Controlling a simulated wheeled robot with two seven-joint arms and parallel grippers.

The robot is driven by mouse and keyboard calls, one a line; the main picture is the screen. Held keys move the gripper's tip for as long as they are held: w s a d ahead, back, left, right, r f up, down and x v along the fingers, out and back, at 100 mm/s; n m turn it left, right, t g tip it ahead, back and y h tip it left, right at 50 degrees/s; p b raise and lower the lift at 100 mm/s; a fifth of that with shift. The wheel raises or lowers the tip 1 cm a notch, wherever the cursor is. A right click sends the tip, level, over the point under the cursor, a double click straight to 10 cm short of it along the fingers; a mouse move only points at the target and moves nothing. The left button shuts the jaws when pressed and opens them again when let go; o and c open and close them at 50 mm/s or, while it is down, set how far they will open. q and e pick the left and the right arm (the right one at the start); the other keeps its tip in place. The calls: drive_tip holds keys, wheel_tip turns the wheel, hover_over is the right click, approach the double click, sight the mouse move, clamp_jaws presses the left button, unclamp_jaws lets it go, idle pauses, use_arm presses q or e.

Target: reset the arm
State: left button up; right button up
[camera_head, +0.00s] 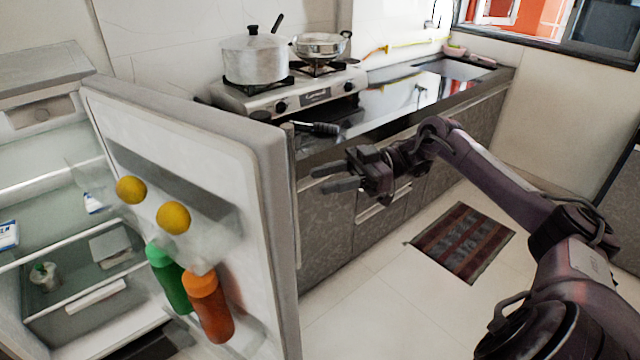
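My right arm comes in from the lower right and reaches to the middle of the view. My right gripper (333,179) points left, in front of the counter's cabinet doors and to the right of the open fridge door's edge. Its two dark fingers are apart, with nothing seen between them. It is clear of the fridge door in the picture; the exact distance cannot be told. My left gripper and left arm do not show.
The fridge door (190,135) stands open at left, with two yellow fruits and two bottles on its shelves. A stove (300,97) bears a lidded pot (254,58) and a pan (321,46). A striped mat (463,242) lies on otherwise clear floor.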

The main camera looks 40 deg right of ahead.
idle(0.4)
drive_tip(key=w+f+m+t+h+p, duration=0.1)
drive_tip(key=w+f+m+t+h, duration=0.2)
drive_tip(key=f, duration=1.3)
drive_tip(key=w+f+m+t+h, duration=0.25)
drive_tip(key=f+m+h, duration=0.2)
drive_tip(key=f, duration=1.15)
drive_tip(key=s+f+m+h, duration=0.1)
drive_tip(key=s+f+h, duration=0.35)
drive_tip(key=f, duration=0.65)
drive_tip(key=s+a+f+m+g+h, duration=0.1)
drive_tip(key=s+a+f+g+h, duration=0.15)
drive_tip(key=s+f, duration=0.7)
drive_tip(key=s+a+f+m+g+h, duration=0.15)
drive_tip(key=s+a+f, duration=0.25)
drive_tip(key=s+f, duration=0.5)
drive_tip(key=s+a+f+g, duration=0.2)
drive_tip(key=s+a+f, duration=0.1)
drive_tip(key=s, duration=0.7)
drive_tip(key=s+a+f+m+g+h+p, duration=0.1)
drive_tip(key=s+a+f+g, duration=0.2)
drive_tip(key=s, duration=0.7)
drive_tip(key=shift+a+f, duration=0.75)
drive_tip(key=shift+f, duration=0.1)
drive_tip(key=shift+s+g, duration=0.1)
drive_tip(key=shift+g, duration=0.15)
